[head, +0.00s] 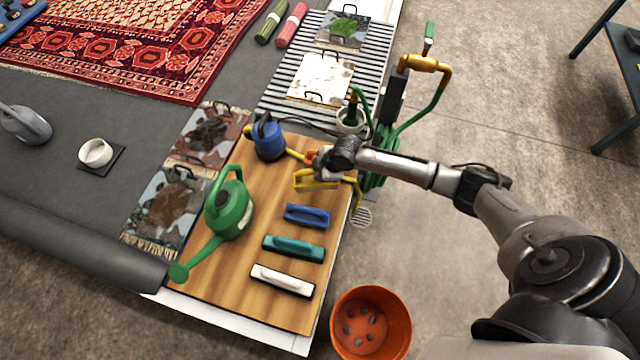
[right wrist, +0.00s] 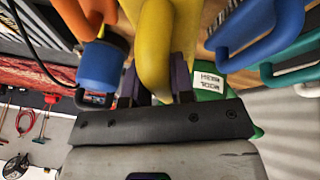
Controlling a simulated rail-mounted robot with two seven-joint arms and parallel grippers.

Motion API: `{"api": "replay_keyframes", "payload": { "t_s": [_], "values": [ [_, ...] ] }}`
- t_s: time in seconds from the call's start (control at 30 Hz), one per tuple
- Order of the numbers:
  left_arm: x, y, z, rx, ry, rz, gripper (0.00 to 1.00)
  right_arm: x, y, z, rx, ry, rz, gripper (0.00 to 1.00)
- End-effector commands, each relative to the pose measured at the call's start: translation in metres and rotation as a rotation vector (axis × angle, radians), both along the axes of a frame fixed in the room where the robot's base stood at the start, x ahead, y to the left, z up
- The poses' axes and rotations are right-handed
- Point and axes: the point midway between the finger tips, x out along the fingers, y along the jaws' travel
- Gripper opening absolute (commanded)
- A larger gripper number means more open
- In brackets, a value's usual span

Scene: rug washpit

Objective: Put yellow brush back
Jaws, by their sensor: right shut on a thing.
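My right gripper (head: 323,170) is shut on the yellow brush (head: 313,181), over the far right part of the wooden board (head: 193,290). In the right wrist view, the yellow brush (right wrist: 155,45) stands between the dark fingers (right wrist: 157,85). Whether it touches the board cannot be told. On the board, a blue brush (head: 307,216), a teal brush (head: 294,249) and a white brush (head: 283,280) lie in a row nearer to me. An orange piece (head: 312,156) shows just beyond the yellow brush, partly hidden by my gripper. My left gripper is not in view.
A green and yellow stand (head: 420,64) rises behind my right arm. An orange pot (head: 371,322) is by the near right corner.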

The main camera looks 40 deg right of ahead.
Motion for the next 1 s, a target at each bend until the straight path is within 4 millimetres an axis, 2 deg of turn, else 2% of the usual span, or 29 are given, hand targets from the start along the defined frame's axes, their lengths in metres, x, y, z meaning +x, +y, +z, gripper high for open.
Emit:
{"api": "replay_keyframes", "payload": {
  "t_s": [0.03, 0.27, 0.5, 0.97, 1.0],
  "values": [
    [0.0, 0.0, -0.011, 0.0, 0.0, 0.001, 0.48, 0.0, 0.0, -0.014, 0.0, 0.0, -0.001, 0.0],
    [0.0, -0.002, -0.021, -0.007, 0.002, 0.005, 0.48, 0.0, 0.0, -0.029, 0.0, -0.001, 0.0, 0.0],
    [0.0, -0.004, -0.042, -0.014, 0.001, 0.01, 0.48, 0.0, 0.0, -0.059, 0.002, 0.0, -0.002, 0.0],
    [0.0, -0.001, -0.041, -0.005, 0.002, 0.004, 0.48, 0.0, 0.0, -0.062, 0.001, -0.001, -0.001, 0.0],
    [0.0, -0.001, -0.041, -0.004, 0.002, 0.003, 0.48, 0.0, 0.0, -0.062, 0.001, -0.001, -0.001, 0.27]
  ]
}}
